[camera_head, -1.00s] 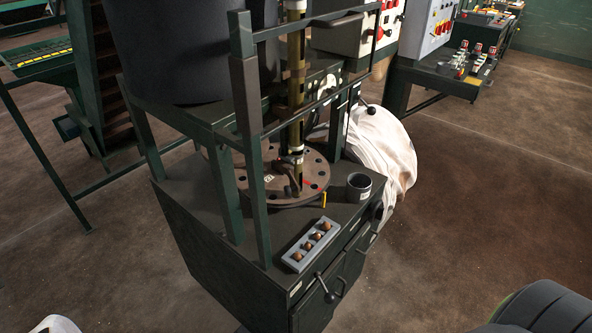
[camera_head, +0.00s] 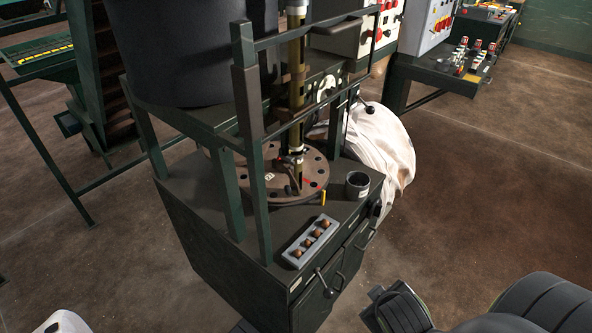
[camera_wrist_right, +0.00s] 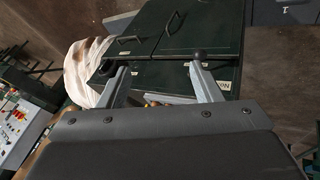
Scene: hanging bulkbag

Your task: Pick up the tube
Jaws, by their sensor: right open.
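A tall brass-coloured tube (camera_head: 296,75) stands upright over the round bolted plate (camera_head: 268,185) on the dark green machine cabinet. A short grey, open-topped cylinder (camera_head: 357,186) stands upright near the right edge of the cabinet top. I cannot tell which of the two is the task's tube. My right gripper (camera_wrist_right: 157,82) is open in the right wrist view, with the cabinet front beyond its fingers and nothing visibly held. Part of my right arm shows at the lower right of the head view; its fingertips are not clear there. My left gripper is not in view.
A grey block with several copper-coloured knobs (camera_head: 311,242) lies on the cabinet top. Green frame posts (camera_head: 248,150) stand around the plate. Lever handles (camera_head: 326,286) stick out from the cabinet front. A white bag (camera_head: 382,150) rests behind it. The floor at right (camera_head: 490,200) is clear.

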